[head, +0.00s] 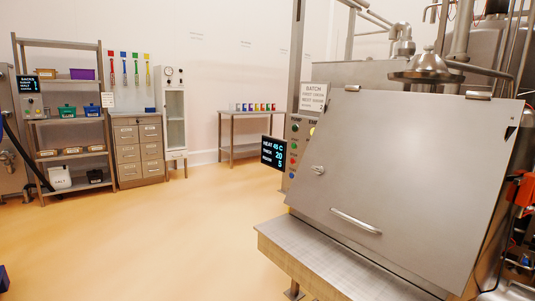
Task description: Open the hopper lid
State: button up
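The hopper lid (420,165) is a large sloping steel panel on the right, lying shut over the hopper's front. Two hinges, one at the left (398,89) and one at the right (478,95), sit along its top edge. A bar handle (356,221) is fixed near its lower edge. A small round latch or knob (318,170) sits at its left side. My gripper is not in view, so its state and its place relative to the handle do not show.
A steel ledge (330,262) juts out below the lid. A control panel with a display (273,152) stands left of it. Red-orange equipment (522,190) and black hoses are at the right edge. Shelving (62,128) and drawers (138,150) stand far left. The floor between (150,235) is clear.

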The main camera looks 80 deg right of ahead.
aim_at(416, 179)
jog(key=z, duration=2.9)
